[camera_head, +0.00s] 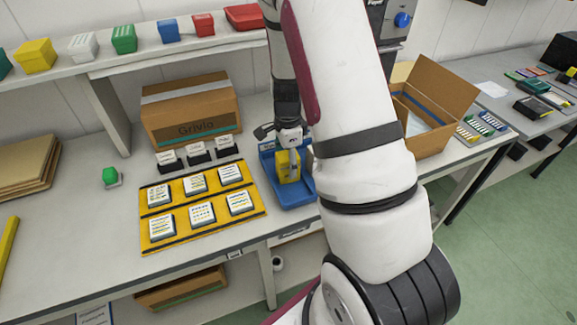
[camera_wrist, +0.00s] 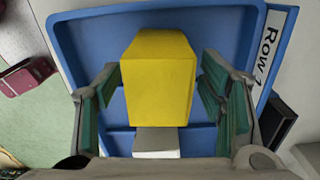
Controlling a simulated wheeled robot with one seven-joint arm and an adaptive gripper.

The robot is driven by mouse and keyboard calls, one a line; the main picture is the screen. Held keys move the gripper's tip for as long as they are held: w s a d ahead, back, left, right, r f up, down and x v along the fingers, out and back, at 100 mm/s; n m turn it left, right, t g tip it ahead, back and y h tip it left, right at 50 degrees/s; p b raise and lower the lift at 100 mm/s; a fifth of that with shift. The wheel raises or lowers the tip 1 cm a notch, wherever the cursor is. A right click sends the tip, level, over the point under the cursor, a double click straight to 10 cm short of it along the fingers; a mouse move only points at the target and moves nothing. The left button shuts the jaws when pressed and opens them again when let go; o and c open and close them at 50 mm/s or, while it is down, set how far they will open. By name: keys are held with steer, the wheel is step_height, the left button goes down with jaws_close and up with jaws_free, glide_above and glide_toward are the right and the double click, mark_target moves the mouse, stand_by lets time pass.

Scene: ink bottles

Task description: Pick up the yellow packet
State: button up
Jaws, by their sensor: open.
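The yellow packet (camera_head: 289,168) stands in a blue bin (camera_head: 297,197) on the bench, just right of the yellow mats. In the wrist view the packet (camera_wrist: 158,85) is in the middle, against the blue bin floor (camera_wrist: 100,35). My gripper (camera_wrist: 161,78) is open, with one finger on each side of the packet. Gaps show between the packet and both green-padded fingers. In the head view my gripper (camera_head: 291,143) is above the bin, and my arm hides part of the bin's right side.
Yellow mats (camera_head: 165,233) with several white-labelled blocks lie left of the bin. A cardboard box (camera_head: 190,112) stands behind them. An open carton (camera_head: 440,95) is right of my arm. A shelf (camera_head: 160,58) with coloured boxes runs above the bench's back.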

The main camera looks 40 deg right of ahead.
steer(key=shift+f, duration=0.65)
steer(key=c, duration=1.3)
steer(key=shift+o, duration=0.2)
steer(key=shift+r, duration=0.2)
